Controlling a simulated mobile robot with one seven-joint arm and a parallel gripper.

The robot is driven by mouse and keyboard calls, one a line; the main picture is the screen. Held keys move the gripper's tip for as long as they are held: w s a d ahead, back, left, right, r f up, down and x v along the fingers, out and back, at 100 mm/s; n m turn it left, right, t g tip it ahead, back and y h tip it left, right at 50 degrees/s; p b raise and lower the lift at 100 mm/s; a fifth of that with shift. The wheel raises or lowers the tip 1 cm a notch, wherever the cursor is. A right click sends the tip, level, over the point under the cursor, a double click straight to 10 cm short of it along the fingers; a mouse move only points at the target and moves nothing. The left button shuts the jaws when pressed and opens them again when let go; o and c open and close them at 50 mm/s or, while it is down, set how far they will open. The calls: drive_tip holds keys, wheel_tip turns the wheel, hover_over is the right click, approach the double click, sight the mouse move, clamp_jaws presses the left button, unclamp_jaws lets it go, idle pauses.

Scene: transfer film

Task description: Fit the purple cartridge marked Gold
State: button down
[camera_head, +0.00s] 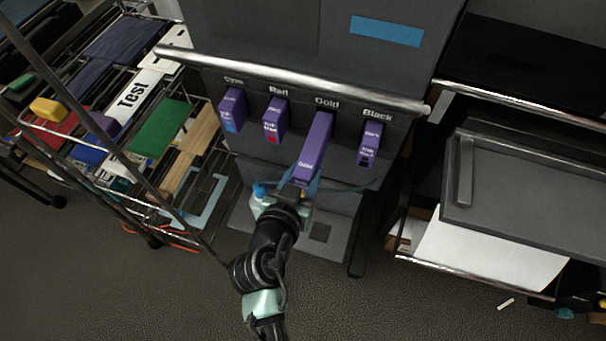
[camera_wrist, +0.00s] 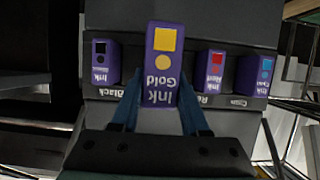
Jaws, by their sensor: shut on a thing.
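The purple Gold cartridge (camera_head: 317,143) points at the dark printer panel below the label "Gold" (camera_head: 326,103). It sticks out much farther than the other cartridges. Its far end meets the panel in the picture; I cannot tell how deep it sits in the slot. In the wrist view the Gold cartridge (camera_wrist: 163,62) shows a yellow square, a yellow dot and the words "Ink Gold". My gripper (camera_head: 304,181) is shut on its near end. In the wrist view the blue fingers of my gripper (camera_wrist: 159,105) stand on either side of it.
Purple cartridges sit under Cyan (camera_head: 232,109), Red (camera_head: 275,120) and Black (camera_head: 370,144). A metal bar (camera_head: 290,78) runs above the labels. A wire rack with a "Test" box (camera_head: 133,94) stands left. A grey machine (camera_head: 530,190) stands right. Floor in front is mostly clear.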

sight(321, 131)
drive_tip(key=shift+w+d+r, duration=0.1)
drive_tip(key=shift+w+d, duration=0.1)
drive_tip(key=shift+w, duration=0.45)
drive_tip(key=shift+w+d+f, duration=0.1)
drive_tip(key=shift+w+d, duration=0.15)
drive_tip(key=shift+w, duration=0.4)
drive_tip(key=shift+w+d+r, duration=0.1)
drive_tip(key=shift+w+d, duration=0.1)
drive_tip(key=shift+w, duration=0.45)
drive_tip(key=shift+w, duration=0.1)
drive_tip(key=shift+w+d+b, duration=0.2)
drive_tip(key=shift+w+d, duration=0.05)
drive_tip(key=shift+w, duration=0.45)
drive_tip(key=shift+w+d+b, duration=0.2)
drive_tip(key=shift+w+b, duration=0.05)
drive_tip(key=shift+w, duration=0.5)
drive_tip(key=shift+w+d+b, duration=0.2)
drive_tip(key=shift+w+d, duration=0.05)
drive_tip(key=shift+w, duration=0.45)
drive_tip(key=shift+w+d, duration=0.1)
drive_tip(key=shift+w, duration=0.2)
drive_tip(key=shift+w+d+b, duration=0.3)
drive_tip(key=shift+w+b, duration=0.1)
drive_tip(key=shift+w, duration=0.55)
drive_tip(key=shift+c, duration=1.6)
unclamp_jaws()
drive_tip(key=shift+s, duration=0.1)
drive_tip(key=shift+f, duration=0.2)
drive_tip(key=v, duration=1.3)
drive_tip(key=shift+r, duration=0.15)
